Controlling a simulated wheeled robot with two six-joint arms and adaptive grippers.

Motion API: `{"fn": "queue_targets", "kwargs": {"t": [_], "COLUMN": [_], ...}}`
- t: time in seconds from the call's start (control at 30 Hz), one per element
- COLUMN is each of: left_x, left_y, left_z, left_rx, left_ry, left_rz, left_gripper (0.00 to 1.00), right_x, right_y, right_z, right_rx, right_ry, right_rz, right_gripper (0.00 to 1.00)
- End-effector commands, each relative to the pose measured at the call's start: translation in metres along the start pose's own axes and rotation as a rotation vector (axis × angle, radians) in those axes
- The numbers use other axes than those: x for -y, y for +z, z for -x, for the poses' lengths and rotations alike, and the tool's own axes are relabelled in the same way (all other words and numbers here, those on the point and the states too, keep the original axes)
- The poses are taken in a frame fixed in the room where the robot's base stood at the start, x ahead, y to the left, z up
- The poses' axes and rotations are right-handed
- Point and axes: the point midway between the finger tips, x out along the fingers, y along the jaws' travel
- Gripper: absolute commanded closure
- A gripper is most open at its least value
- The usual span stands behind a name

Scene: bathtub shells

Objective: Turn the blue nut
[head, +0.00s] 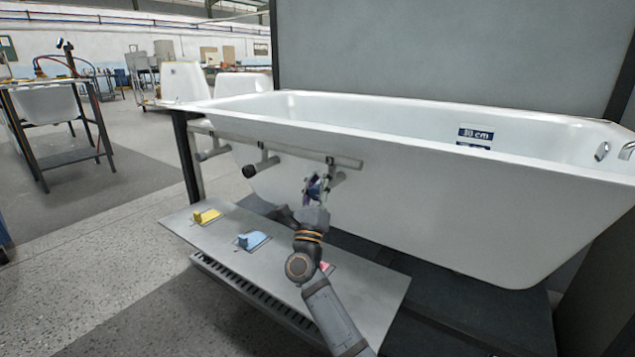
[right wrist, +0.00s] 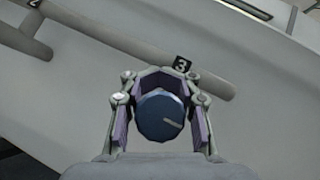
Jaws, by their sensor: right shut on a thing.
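The blue nut (right wrist: 161,116) is a dark blue round knob with a light mark on its face. It sits between the purple-lined fingers of my right gripper (right wrist: 160,106), which are shut around it. In the head view my right gripper (head: 314,190) is at the pipe stub near the right end of the grey rail (head: 290,153), in front of the bathtub. The nut is mostly hidden there by the fingers. A label "3" (right wrist: 181,64) marks the rail just above the gripper. My left gripper is not in view.
The white bathtub (head: 420,190) stands behind the rail. A grey shelf (head: 200,235) below carries a yellow block (head: 207,216), a blue block (head: 250,240) and a partly hidden pink block (head: 324,267).

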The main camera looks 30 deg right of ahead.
Motion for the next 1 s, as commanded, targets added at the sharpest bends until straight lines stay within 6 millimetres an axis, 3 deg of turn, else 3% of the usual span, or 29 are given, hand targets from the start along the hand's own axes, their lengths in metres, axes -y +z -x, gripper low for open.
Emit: {"fn": "queue_targets", "kwargs": {"t": [0.17,0.2,0.33,0.67,0.77,1.0], "left_x": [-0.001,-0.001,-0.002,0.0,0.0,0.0], "left_y": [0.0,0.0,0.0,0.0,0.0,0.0], "left_z": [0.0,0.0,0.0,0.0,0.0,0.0], "left_rx": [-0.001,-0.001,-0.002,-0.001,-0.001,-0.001], "left_ry": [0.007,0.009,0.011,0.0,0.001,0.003], "left_rz": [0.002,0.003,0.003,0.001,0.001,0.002], "left_gripper": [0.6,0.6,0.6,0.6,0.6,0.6], "right_x": [-0.001,-0.001,-0.001,-0.001,-0.001,-0.001], "right_y": [-0.001,-0.001,-0.001,-0.001,-0.001,-0.001], "right_z": [0.001,0.001,0.001,0.004,0.019,0.077], "right_rx": [-0.003,-0.003,-0.002,-0.002,-0.004,-0.006], "right_ry": [0.002,0.002,0.002,0.002,0.003,0.004], "right_rz": [0.0,0.0,0.0,-0.001,-0.002,-0.001], "right_gripper": [1.0,0.76,0.6,0.6,0.6,0.6]}}
